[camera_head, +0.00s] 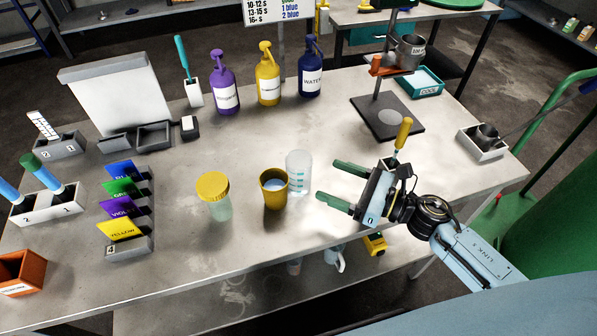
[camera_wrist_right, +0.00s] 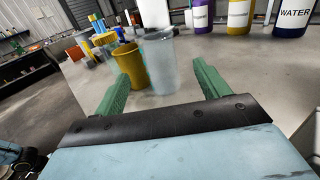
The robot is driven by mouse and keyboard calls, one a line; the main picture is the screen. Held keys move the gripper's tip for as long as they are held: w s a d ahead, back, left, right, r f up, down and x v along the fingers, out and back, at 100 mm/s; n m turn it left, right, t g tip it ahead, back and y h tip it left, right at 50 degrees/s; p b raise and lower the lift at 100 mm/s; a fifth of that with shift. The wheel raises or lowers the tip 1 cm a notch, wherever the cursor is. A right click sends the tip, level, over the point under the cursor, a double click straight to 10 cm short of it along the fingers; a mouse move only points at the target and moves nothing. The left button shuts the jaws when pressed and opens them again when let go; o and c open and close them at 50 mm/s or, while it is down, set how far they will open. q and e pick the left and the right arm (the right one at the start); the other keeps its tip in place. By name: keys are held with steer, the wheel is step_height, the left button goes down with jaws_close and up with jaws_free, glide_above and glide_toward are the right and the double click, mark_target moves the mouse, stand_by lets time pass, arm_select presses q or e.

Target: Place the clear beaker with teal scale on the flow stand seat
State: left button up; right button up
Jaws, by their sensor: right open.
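The clear beaker with teal scale (camera_head: 298,174) stands upright on the table, just right of a yellow cup (camera_head: 273,190). My right gripper (camera_head: 326,184) is open and empty, a little to the right of the beaker, fingers pointing at it. In the right wrist view the beaker (camera_wrist_right: 159,60) shows ahead between the open green fingers (camera_wrist_right: 158,82), with the yellow cup (camera_wrist_right: 130,65) close on its left. The flow stand (camera_head: 386,118) stands at the back right, with a dark base plate bearing a pale round disc, and a metal cup on its upper arm. My left gripper is not in view.
A jar with a yellow lid (camera_head: 213,194) stands left of the yellow cup. Purple (camera_head: 225,82), yellow (camera_head: 267,75) and blue (camera_head: 310,68) bottles line the back. A grey box with a dark cup (camera_head: 482,143) sits at the right edge. Table is bare between beaker and stand.

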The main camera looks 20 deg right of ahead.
mark_target(310, 173)
steer(key=shift+w+a, duration=0.4)
steer(key=shift+a, duration=0.05)
steer(key=p+x, duration=0.1)
steer(key=x, duration=0.3)
steer(key=shift+w+a+f, duration=0.2)
steer(key=shift+a, duration=0.2)
steer(key=shift+c, duration=0.5)
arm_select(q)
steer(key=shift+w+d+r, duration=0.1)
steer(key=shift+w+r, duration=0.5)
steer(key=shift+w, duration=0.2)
arm_select(e)
steer(key=c, duration=1.1)
